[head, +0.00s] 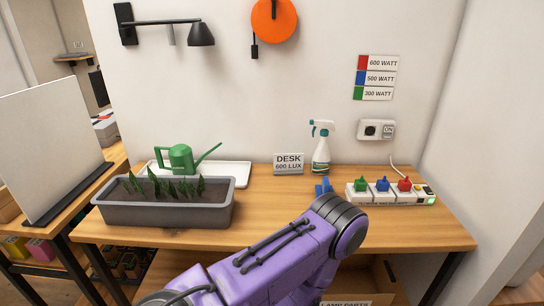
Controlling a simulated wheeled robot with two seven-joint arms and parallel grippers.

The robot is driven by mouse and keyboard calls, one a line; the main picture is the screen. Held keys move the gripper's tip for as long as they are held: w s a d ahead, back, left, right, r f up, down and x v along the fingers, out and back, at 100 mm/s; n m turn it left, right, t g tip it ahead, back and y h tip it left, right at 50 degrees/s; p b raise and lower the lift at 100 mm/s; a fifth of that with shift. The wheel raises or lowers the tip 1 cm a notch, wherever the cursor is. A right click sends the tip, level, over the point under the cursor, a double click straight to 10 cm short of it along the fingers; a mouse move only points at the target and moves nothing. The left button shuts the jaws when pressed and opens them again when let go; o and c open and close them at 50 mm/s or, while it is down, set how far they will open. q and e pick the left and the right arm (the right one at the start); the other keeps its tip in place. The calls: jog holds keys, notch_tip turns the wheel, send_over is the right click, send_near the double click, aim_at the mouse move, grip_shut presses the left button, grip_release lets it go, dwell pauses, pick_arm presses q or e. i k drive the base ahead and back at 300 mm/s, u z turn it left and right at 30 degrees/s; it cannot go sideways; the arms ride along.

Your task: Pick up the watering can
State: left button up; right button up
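The green watering can (180,158) stands on a white tray (243,174) at the back left of the desk in the head view. Its spout points up and to the right, and its handle is on the left. A grey planter (167,213) with small green plants stands in front of it and hides the lower part of the tray. One purple arm of mine reaches in from the bottom over the front of the desk, right of the planter and apart from the can. Neither gripper can be made out.
A spray bottle (320,150) and a desk sign (288,164) stand at the back. A power strip (391,195) with coloured plugs lies at the right. A small blue object (323,188) is partly hidden behind my arm. A lamp (200,34) hangs above the can.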

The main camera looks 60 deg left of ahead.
aim_at(182, 162)
jog(key=z, duration=0.7)
jog(key=k, duration=1.6)
jog(key=u, duration=1.9)
